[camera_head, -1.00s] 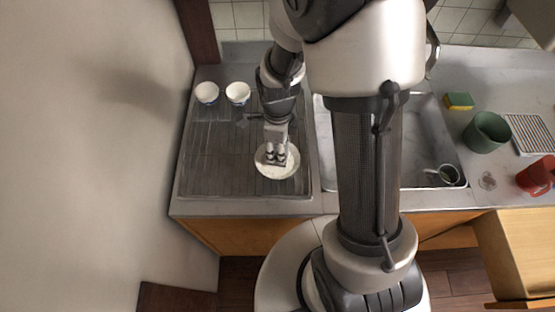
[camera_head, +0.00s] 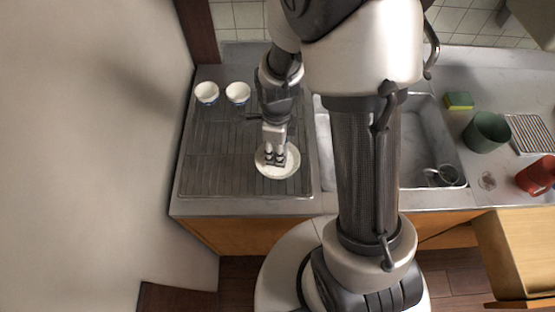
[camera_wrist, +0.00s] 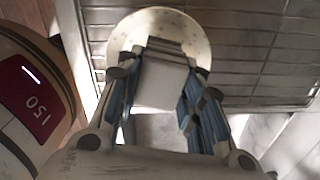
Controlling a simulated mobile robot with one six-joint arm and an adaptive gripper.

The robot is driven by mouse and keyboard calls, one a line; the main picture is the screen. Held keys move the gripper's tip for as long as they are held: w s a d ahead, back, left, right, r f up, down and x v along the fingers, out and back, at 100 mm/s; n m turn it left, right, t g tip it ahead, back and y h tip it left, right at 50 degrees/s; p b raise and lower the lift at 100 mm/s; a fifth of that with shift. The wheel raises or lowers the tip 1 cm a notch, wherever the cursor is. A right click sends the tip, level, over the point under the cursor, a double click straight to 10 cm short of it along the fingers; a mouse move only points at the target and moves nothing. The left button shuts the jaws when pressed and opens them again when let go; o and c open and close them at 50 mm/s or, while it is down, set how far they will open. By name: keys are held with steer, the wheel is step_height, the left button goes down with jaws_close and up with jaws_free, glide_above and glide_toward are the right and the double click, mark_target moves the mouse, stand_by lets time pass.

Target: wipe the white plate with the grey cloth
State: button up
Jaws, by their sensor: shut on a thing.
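The white plate (camera_head: 291,169) lies on the ribbed drainboard left of the sink. It also shows in the wrist view (camera_wrist: 198,36) beyond my fingers. My gripper (camera_head: 276,157) points down over the plate, near its middle. It is shut on a folded, light grey cloth (camera_wrist: 162,84), which sits between the fingers. The cloth's far edge overlaps the plate in the wrist view. I cannot tell whether the cloth touches the plate's surface.
Two white-and-blue cups (camera_head: 206,93) (camera_head: 238,93) stand at the drainboard's (camera_head: 215,150) back left. The sink (camera_head: 418,130) to the right holds a dark cup (camera_head: 446,176). A sponge (camera_head: 459,100), green pot (camera_head: 486,132) and red jug (camera_head: 538,177) stand further right. A wall borders the left.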

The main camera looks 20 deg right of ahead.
steer(key=n, duration=0.4)
steer(key=shift+s+a+n, duration=0.1)
steer(key=shift+s+n, duration=0.05)
steer(key=shift+n, duration=0.25)
steer(key=n, duration=0.4)
steer(key=shift+s+n, duration=0.1)
steer(key=shift+n, duration=0.2)
steer(key=m, duration=0.2)
steer(key=shift+m, duration=0.4)
steer(key=m, duration=0.4)
steer(key=shift+d+m, duration=0.25)
steer(key=shift+m, duration=0.05)
steer(key=m, duration=0.6)
steer(key=shift+d+m, duration=0.2)
steer(key=shift+m, duration=0.1)
